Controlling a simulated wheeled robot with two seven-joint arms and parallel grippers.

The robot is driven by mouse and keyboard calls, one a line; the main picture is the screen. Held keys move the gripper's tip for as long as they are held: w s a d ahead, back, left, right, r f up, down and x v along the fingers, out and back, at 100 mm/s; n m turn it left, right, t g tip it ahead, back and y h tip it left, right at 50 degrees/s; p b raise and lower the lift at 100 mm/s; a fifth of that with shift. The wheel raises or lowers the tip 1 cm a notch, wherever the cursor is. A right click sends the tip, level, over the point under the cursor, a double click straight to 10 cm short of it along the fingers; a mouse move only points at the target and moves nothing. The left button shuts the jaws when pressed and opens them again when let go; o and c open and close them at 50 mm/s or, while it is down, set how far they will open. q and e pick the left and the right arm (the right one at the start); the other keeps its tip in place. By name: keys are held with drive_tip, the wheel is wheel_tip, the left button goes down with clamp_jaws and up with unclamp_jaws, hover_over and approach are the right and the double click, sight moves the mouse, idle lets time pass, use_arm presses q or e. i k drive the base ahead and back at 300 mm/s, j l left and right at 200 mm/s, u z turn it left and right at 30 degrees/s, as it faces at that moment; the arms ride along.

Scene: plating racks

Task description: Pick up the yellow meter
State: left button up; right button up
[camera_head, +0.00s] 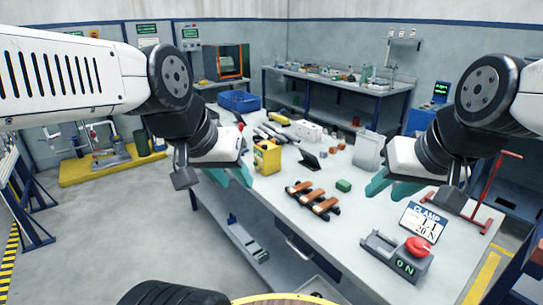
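The yellow meter (267,157) stands upright on the white table, near its left edge and just right of my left gripper. It is a boxy yellow body with a dark part on its front. My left gripper (231,176) has teal fingers spread apart, empty, with a small gap between it and the meter in the picture. My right gripper (391,188) also has its teal fingers apart and empty, over the right part of the table, far from the meter.
On the white table (345,235), a brown-and-black rack (313,199), a green block (343,186) and a dark tilted screen (310,160) lie right of the meter. A clamp device with a red button (417,247) sits at the front right. A blue bin (239,101) is at the far left.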

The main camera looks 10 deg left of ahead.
sight(267, 154)
drive_tip(key=i+j, duration=0.25)
drive_tip(key=j, duration=0.15)
drive_tip(key=i+j, duration=0.2)
drive_tip(key=j, duration=0.25)
drive_tip(key=i+j, duration=0.25)
drive_tip(key=j, duration=0.15)
drive_tip(key=i+j, duration=0.25)
drive_tip(key=j, duration=0.15)
drive_tip(key=i+j, duration=0.2)
drive_tip(key=j, duration=0.25)
drive_tip(key=i+j+z, duration=0.1)
drive_tip(key=z, duration=0.35)
drive_tip(key=i+j+z, duration=0.1)
drive_tip(key=j+z, duration=0.2)
drive_tip(key=z, duration=0.15)
drive_tip(key=j+z, duration=0.25)
drive_tip(key=z, duration=0.2)
drive_tip(key=k+z, duration=0.15)
drive_tip(key=k+l, duration=0.15)
drive_tip(key=k, duration=0.2)
drive_tip(key=u, duration=0.05)
